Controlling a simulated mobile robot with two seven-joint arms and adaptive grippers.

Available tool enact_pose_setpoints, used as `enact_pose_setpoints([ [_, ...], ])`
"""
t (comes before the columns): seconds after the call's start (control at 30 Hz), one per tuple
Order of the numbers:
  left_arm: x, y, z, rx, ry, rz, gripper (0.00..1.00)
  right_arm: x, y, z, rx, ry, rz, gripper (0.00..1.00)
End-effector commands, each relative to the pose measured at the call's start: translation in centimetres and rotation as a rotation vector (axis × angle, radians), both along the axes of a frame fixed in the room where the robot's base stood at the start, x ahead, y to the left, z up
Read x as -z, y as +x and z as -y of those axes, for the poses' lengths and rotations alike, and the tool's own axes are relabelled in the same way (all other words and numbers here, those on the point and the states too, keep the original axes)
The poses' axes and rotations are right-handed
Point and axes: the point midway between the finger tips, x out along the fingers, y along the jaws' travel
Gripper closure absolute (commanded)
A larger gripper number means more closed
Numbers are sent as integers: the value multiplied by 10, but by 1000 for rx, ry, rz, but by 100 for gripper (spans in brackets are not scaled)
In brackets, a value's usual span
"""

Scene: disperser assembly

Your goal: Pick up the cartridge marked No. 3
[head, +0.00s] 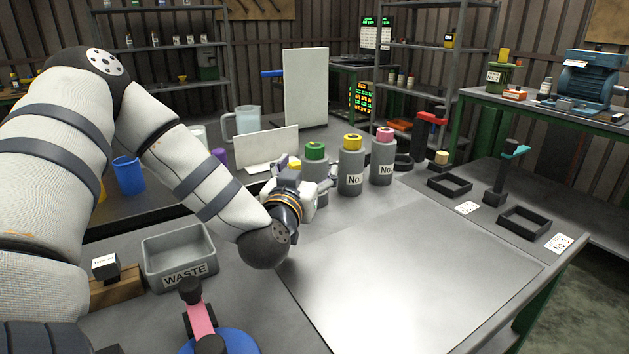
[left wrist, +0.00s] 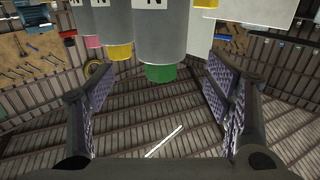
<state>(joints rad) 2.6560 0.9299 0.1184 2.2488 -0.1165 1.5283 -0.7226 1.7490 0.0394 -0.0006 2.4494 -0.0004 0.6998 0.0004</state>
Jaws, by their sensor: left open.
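Three grey cartridges stand in a row at the back of the work table: one with a green cap (head: 316,150), one with a yellow cap (head: 352,143) and one with a pink cap (head: 384,134). Labels on the yellow-capped and pink-capped ones begin "No."; I cannot read the numbers. My left gripper (head: 322,190) is open at the green-capped cartridge, covering its lower part. In the left wrist view, which looks upside down, the green cap (left wrist: 161,73) shows between the open fingers (left wrist: 160,100), with no visible grip. My right gripper is out of view.
A grey WASTE bin (head: 180,258) and a blue cup (head: 128,175) are at the left. A white board (head: 268,148) stands behind the gripper. Black trays (head: 450,186) and a teal-levered stand (head: 498,182) are at the right. The bright table middle (head: 410,270) is clear.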

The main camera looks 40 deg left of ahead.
Motion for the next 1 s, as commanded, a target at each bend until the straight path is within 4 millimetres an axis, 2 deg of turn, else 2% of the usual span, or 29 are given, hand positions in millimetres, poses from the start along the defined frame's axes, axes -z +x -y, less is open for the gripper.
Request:
enact_pose_setpoints([
  [0.27,13,39,-22,-3,0,-7,28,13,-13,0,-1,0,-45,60],
  [0.4,10,56,-31,-1,-1,-4,28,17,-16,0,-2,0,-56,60],
  [0.63,7,59,-32,0,-1,0,28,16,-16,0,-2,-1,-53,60],
  [0.67,7,59,-32,0,-1,0,32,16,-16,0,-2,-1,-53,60],
  [0.97,7,58,-32,0,0,-1,100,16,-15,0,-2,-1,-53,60],
  [1.0,7,58,-32,0,0,-1,100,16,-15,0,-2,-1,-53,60],
])
